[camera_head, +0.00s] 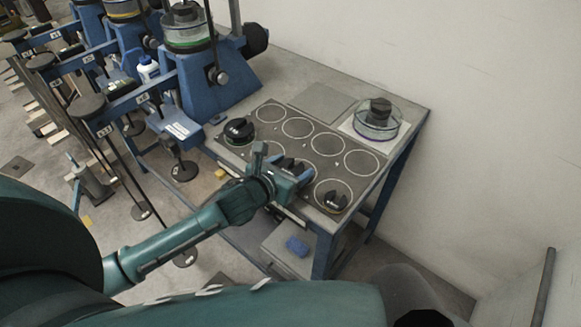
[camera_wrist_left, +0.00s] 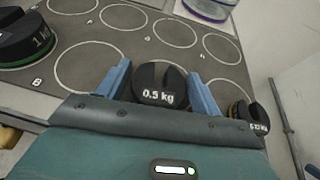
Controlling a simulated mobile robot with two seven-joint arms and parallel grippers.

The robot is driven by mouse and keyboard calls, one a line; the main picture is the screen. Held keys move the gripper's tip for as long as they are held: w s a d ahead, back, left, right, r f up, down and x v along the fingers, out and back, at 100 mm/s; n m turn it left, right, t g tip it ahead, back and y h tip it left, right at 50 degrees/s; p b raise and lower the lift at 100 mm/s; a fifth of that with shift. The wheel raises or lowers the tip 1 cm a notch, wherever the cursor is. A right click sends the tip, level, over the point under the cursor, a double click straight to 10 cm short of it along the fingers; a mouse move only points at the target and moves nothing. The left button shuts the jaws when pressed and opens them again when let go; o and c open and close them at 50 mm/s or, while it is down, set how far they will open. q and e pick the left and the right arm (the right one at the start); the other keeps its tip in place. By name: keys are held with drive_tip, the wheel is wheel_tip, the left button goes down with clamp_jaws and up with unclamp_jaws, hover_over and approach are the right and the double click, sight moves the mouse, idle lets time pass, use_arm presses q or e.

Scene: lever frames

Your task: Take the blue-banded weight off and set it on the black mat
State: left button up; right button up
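My left gripper (camera_head: 282,168) is low over the front row of circles on the dark mat (camera_head: 328,145). Its blue fingers stand apart on either side of a black weight marked 0.5 kg (camera_wrist_left: 160,84), with narrow gaps visible in the left wrist view. No coloured band shows on that weight; its lower part is hidden. A green-banded black weight marked 1 (camera_head: 239,130) sits at the mat's left end. A smaller black weight (camera_head: 335,200) sits in the front right circle. I cannot make out a blue-banded weight for certain. My right gripper is not in view.
A clear dish with a purple band (camera_head: 377,120) holds a dark weight at the back right. Blue lever frames (camera_head: 215,85) stand at the left. Several mat circles are empty.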

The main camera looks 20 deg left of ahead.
use_arm(q)
drive_tip(key=shift+o, duration=1.4)
drive_tip(key=shift+f, duration=0.1)
drive_tip(key=shift+s+f, duration=0.1)
drive_tip(key=v, duration=1.3)
drive_tip(key=shift+r, duration=0.2)
drive_tip(key=shift+a, duration=0.1)
drive_tip(key=s+d+f+n+g, duration=0.1)
drive_tip(key=s+f+n, duration=0.3)
drive_tip(key=n, duration=1.4)
drive_tip(key=s+d+f+n+g, duration=0.1)
drive_tip(key=s+d+f+n, duration=0.3)
drive_tip(key=f+n, duration=0.6)
drive_tip(key=n, duration=0.7)
drive_tip(key=shift+d+f+n+g, duration=0.15)
drive_tip(key=shift+f+n+g, duration=0.15)
drive_tip(key=shift+n, duration=0.1)
